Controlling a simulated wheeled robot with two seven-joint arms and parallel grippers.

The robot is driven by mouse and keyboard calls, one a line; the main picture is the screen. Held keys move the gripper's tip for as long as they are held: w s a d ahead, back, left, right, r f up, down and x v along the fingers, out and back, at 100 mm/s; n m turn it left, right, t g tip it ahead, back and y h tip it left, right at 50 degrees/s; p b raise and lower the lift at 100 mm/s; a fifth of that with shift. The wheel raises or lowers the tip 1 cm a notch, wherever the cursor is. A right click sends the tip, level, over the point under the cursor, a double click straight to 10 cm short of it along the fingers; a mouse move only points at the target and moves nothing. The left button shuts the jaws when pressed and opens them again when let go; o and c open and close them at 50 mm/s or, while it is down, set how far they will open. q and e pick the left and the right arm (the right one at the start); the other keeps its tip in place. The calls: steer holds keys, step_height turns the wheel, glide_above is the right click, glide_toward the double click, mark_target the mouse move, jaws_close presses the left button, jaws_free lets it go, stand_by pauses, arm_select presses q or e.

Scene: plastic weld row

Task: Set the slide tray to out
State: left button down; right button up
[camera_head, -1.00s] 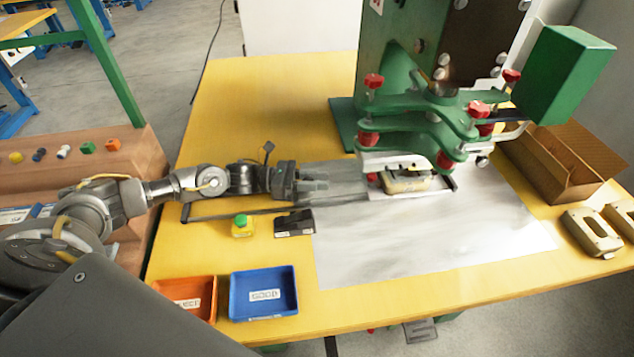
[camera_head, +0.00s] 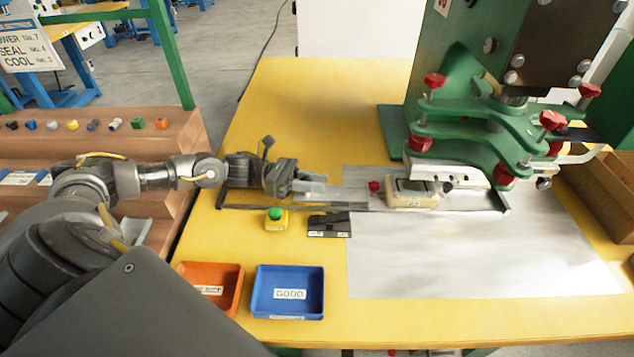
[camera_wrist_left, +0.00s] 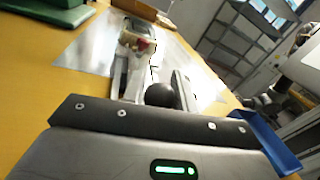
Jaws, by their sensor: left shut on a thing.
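The slide tray (camera_head: 468,202) is a pale plate on dark rails, in front of the green press. It carries a beige moulded part (camera_head: 412,197), with a red knob (camera_head: 375,187) at its left. The part sits to the left of the press's clamp plates, mostly clear of them. My left gripper (camera_head: 312,187) is at the tray's left end, shut on its handle. In the left wrist view a black ball knob (camera_wrist_left: 160,95) shows by the fingers, and the tray runs away from them. The exact grip is partly hidden. My right gripper is out of view.
The green press (camera_head: 480,135) with red knobs stands behind the tray. A green button box (camera_head: 276,220) and a black box (camera_head: 329,225) lie just in front of the rails. Orange (camera_head: 210,285) and blue (camera_head: 288,292) bins stand at the front. A cardboard box (camera_head: 600,200) is right.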

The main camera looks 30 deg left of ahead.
arm_select(q)
steer(key=c, duration=1.1)
jaws_free()
steer(key=shift+r, duration=0.1)
steer(key=shift+r, duration=0.25)
step_height(320, 180, up, 3)
steer(key=shift+s+d+f+b, duration=0.1)
steer(key=shift+s+b, duration=0.05)
steer(key=shift+b, duration=0.15)
steer(key=s+d+r, duration=0.2)
steer(key=s+r, duration=0.1)
steer(key=s, duration=0.1)
steer(key=s+d+r, duration=0.2)
steer(key=s+r, duration=0.1)
steer(key=s+d+r, duration=0.3)
steer(key=s, duration=0.1)
steer(key=shift+s+d+r+b, duration=0.1)
steer(key=shift+s+r+b, duration=0.2)
steer(key=shift+b, duration=0.1)
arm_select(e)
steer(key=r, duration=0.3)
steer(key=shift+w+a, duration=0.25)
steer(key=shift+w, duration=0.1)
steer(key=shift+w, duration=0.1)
